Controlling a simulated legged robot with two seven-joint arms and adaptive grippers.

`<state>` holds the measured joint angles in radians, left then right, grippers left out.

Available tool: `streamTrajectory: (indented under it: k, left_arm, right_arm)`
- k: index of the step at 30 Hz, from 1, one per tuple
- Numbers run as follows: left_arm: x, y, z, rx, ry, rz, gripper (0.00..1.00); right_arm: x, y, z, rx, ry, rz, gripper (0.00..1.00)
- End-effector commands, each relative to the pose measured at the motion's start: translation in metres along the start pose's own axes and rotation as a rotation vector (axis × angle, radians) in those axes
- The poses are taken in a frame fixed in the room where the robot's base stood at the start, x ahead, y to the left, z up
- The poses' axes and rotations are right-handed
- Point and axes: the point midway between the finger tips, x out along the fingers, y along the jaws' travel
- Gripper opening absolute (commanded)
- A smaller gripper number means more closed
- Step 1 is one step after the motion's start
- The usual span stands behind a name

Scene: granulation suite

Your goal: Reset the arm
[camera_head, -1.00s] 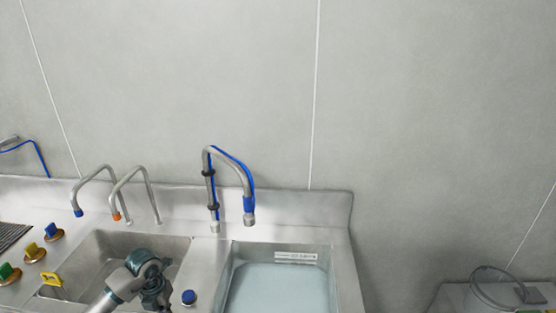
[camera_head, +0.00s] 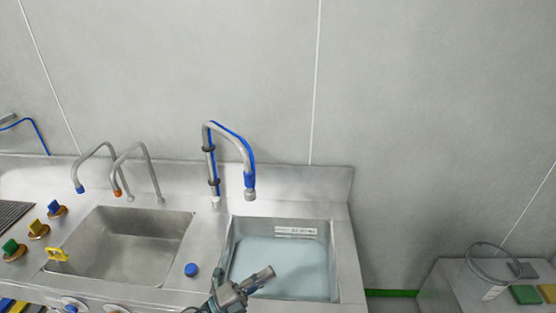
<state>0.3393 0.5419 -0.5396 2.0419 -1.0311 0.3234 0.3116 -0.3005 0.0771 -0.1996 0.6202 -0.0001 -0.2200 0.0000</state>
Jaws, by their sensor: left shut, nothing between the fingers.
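My left gripper (camera_head: 262,276) shows at the bottom centre in the head view. It is shut and empty, and its tip points up and right over the front left part of the right basin (camera_head: 334,265). That basin holds pale bluish water, with a white label on its back wall. My right gripper is not in view.
A tall faucet with a blue hose (camera_head: 248,160) stands behind the right basin. Two curved faucets (camera_head: 145,165) stand behind the empty left basin (camera_head: 130,245). A blue knob (camera_head: 191,270) sits between the basins. A grey bench (camera_head: 450,280) stands at the right.

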Motion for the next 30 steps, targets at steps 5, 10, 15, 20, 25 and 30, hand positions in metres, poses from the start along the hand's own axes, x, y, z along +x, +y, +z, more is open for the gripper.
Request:
streamTrajectory:
  k: [5, 10, 15, 20, 25, 30]
  left_arm:
    - [-0.067, 0.006, 0.061, -0.400, -0.578, -0.236, 0.00]
    - [-0.178, 0.085, 0.076, -0.785, -1.149, -0.209, 0.00]
    - [-0.265, 0.159, 0.026, -1.078, -1.539, -0.037, 0.00]
    - [-0.312, 0.194, -0.029, -1.254, -1.747, 0.128, 0.00]
    - [-0.346, 0.214, -0.087, -1.400, -1.894, 0.300, 0.00]
    - [-0.367, 0.236, -0.123, -1.492, -1.980, 0.436, 0.00]
  right_arm:
    - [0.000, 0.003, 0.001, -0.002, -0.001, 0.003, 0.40]
    - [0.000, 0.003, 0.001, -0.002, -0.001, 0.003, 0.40]
    - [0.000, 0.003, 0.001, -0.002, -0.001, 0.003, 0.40]
    - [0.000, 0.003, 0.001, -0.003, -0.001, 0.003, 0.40]
    - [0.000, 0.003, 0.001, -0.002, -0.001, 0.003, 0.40]
    - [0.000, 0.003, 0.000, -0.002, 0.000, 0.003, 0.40]
